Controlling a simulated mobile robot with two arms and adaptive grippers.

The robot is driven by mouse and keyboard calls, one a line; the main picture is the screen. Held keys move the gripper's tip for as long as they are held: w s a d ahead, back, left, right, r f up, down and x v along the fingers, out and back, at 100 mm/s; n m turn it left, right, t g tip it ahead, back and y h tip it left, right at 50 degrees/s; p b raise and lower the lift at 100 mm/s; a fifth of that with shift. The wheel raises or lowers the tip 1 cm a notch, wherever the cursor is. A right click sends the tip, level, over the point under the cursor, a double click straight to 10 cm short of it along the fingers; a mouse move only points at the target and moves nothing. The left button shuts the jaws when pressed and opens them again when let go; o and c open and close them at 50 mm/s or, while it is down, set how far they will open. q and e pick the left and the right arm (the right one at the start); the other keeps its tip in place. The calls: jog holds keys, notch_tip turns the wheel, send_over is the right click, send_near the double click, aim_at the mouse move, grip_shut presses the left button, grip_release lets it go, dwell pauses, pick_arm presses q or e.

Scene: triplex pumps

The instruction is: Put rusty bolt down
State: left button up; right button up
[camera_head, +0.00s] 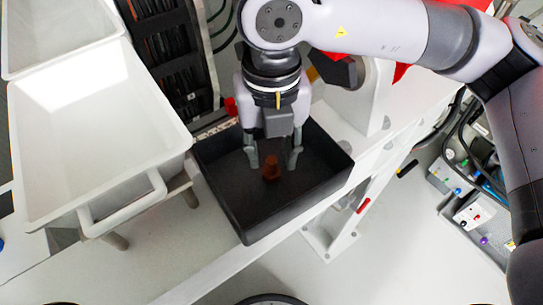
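The rusty bolt (271,170) is a small brown-orange piece standing roughly upright in the black tray (249,228). My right gripper (272,161) points down into the tray from above. Its two fingers are spread, one on each side of the bolt, with a visible gap between each finger and the bolt. From this view I cannot tell the exact height of the fingertips above the tray floor. My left gripper is not in view.
A white bin (98,130) with a handle stands left of the tray, with another white bin (60,30) behind it. A white frame (345,200) runs along the tray's right. Coloured connectors and cables (470,180) are at the right. Open floor (380,265) lies in front.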

aim_at(271, 160)
notch_tip(271, 160, up, 9)
jog(key=shift+r+b, duration=0.15)
jog(key=shift+b, duration=0.25)
